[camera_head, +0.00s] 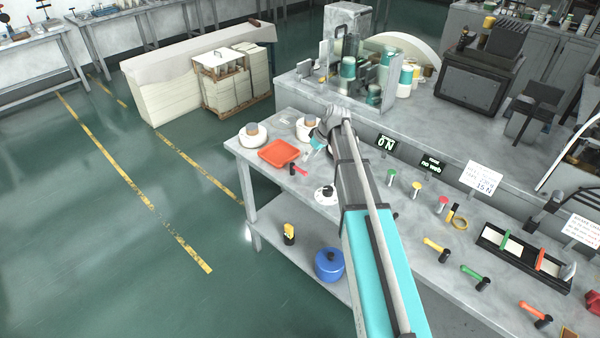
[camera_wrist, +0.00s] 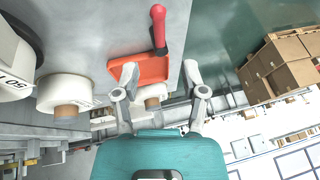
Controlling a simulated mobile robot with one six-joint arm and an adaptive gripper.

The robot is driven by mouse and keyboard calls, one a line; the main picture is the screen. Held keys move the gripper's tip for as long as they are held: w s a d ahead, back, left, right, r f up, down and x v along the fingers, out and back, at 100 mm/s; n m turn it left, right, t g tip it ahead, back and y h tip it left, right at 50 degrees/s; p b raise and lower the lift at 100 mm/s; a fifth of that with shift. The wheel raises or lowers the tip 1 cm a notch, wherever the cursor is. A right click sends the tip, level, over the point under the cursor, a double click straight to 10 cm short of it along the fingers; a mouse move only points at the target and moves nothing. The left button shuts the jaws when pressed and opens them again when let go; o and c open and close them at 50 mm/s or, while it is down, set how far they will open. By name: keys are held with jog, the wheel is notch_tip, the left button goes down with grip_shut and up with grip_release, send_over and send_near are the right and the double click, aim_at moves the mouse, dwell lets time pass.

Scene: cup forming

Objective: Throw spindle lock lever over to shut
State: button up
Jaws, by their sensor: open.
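A red-handled lever (camera_head: 298,170) lies low over the front edge of the workbench, beside an orange tray (camera_head: 279,153). In the wrist view the red handle (camera_wrist: 158,28) stands out past the tray (camera_wrist: 125,70). Yellow (camera_head: 436,243), green (camera_head: 474,272) and orange (camera_head: 535,312) handles with black ends sit along the bench edge. I cannot tell by label which is the spindle lock lever. My gripper (camera_head: 318,146) is above the bench near the tray, partly hidden by my arm. In the wrist view my gripper (camera_wrist: 160,70) is open and empty, apart from the red handle.
A white disc with a black knob (camera_head: 326,192) lies near my arm. Coloured mushroom buttons (camera_head: 417,185) and signs (camera_head: 482,176) line the bench to the right. Open floor (camera_head: 150,220) lies to the left.

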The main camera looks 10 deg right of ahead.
aim_at(299, 169)
jog(key=shift+b+x, duration=3.05)
jog(key=shift+x, duration=0.65)
grip_shut()
jog(key=shift+a, duration=0.2)
